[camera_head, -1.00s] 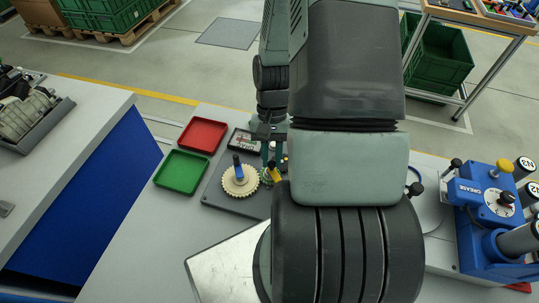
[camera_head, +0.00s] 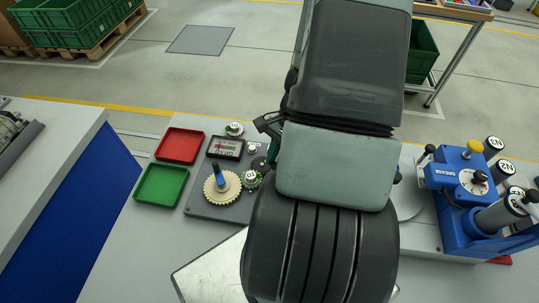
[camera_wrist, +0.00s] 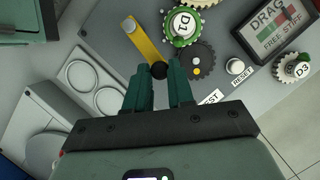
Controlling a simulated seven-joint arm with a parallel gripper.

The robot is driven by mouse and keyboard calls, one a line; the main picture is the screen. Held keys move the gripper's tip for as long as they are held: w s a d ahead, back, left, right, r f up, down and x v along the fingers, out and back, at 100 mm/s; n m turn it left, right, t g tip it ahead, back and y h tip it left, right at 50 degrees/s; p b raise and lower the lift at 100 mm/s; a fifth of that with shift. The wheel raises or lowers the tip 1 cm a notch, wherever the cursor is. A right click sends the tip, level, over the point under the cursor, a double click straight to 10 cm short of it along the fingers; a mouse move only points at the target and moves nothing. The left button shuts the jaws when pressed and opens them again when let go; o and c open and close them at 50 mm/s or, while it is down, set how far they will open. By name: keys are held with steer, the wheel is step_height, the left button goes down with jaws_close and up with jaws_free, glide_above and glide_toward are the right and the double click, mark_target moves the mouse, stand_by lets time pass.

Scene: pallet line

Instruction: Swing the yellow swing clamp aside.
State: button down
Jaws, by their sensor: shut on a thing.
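The yellow swing clamp (camera_wrist: 146,45) shows in the wrist view as a flat yellow bar, its far end on a round pivot and its near end at a black knob (camera_wrist: 159,70). My gripper (camera_wrist: 161,68) is shut on that knob, one dark green finger on each side. The bar lies left of the green-rimmed gear marked D1 (camera_wrist: 182,25), and the gear's face is uncovered. In the head view the D1 gear (camera_head: 251,180) shows beside a cream gear (camera_head: 222,186) with a blue handle. My arm hides the clamp and fingertips there.
A display box (camera_head: 226,147) and a small D3 gear (camera_wrist: 290,68) sit by the reset button (camera_wrist: 238,67). Red (camera_head: 180,146) and green (camera_head: 161,185) trays lie left of the dark plate. A blue grease unit (camera_head: 466,185) stands at right. A grey holder with round recesses (camera_wrist: 80,75) is left of the clamp.

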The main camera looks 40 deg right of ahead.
steer(key=shift+s+d+m+t, duration=0.3)
steer(key=shift+s+m+t, duration=0.25)
steer(key=shift+m, duration=0.5)
steer(key=shift+s+d+m+t, duration=0.3)
steer(key=shift+s+m, duration=0.35)
steer(key=shift+m, duration=0.4)
steer(key=shift+s, duration=0.1)
steer(key=c, duration=1)
jaws_free()
steer(key=shift+r, duration=0.1)
steer(key=v, duration=1)
steer(key=shift+s+r, duration=0.1)
steer(key=shift+r, duration=0.2)
